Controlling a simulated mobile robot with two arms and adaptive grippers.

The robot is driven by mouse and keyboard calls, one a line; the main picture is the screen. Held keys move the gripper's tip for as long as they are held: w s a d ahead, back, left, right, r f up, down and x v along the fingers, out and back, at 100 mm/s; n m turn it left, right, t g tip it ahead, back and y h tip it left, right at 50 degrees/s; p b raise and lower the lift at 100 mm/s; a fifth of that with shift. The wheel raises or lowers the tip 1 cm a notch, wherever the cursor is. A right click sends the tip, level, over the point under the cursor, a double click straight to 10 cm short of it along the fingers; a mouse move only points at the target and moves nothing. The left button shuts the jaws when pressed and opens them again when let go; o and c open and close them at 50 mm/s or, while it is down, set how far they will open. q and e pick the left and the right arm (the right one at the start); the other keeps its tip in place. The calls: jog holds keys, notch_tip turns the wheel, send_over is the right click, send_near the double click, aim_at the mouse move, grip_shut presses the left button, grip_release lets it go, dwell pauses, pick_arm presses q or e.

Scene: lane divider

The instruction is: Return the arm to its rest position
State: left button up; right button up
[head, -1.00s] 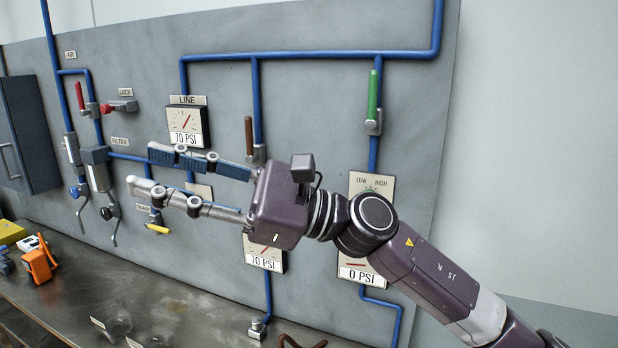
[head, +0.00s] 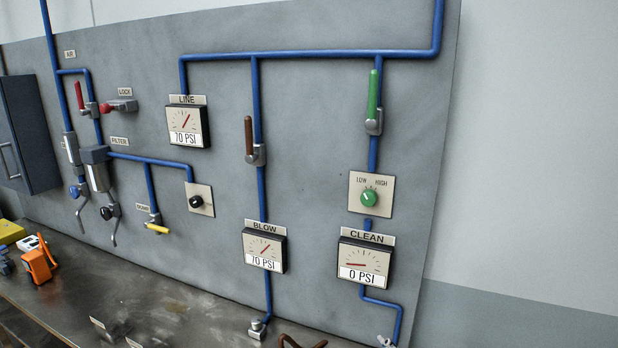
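Neither of my arms nor grippers is in the head view now. The grey wall panel (head: 320,110) with blue pipes stands in full view. The line gauge (head: 187,122) and the blow gauge (head: 264,250) both read 70 PSI. The clean gauge (head: 363,263) reads 0 PSI. A brown-handled valve (head: 249,136) and a green-handled valve (head: 373,97) both have their handles upright along their pipes. A green knob (head: 369,198) sits under the LOW and HIGH marks. A black knob (head: 195,201) is on a small plate.
A metal bench (head: 170,297) runs below the panel. An orange tool (head: 39,266) and a yellow object (head: 11,232) lie at its left. A dark cabinet (head: 27,135) is at far left. The space before the panel is clear.

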jog(key=s+d+f+m+g, duration=0.25)
jog(key=s+f, duration=0.35)
jog(key=s, duration=0.3)
jog(key=s+d+f+m+g+h, duration=0.1)
jog(key=s+d+f+m+g, duration=0.2)
jog(key=s+f, duration=0.45)
jog(key=s+d+f+m+g, duration=0.2)
jog(key=s+f+m+g, duration=0.15)
jog(key=s, duration=0.75)
notch_tip(320, 180, down, 33)
jog(key=s+n+g+b, duration=0.1)
jog(key=g+b, duration=0.1)
jog(key=b, duration=0.6)
jog(key=s+d+f+b, duration=0.1)
jog(key=s+f+b, duration=0.2)
jog(key=s+f, duration=0.6)
jog(key=s+d+f+g+b, duration=0.1)
jog(key=s+f+b, duration=0.2)
jog(key=s+f, duration=0.5)
notch_tip(320, 180, down, 8)
jog(key=shift+s+d+r+h, duration=0.2)
jog(key=shift+s+d+h, duration=0.1)
jog(key=shift+s+d, duration=0.1)
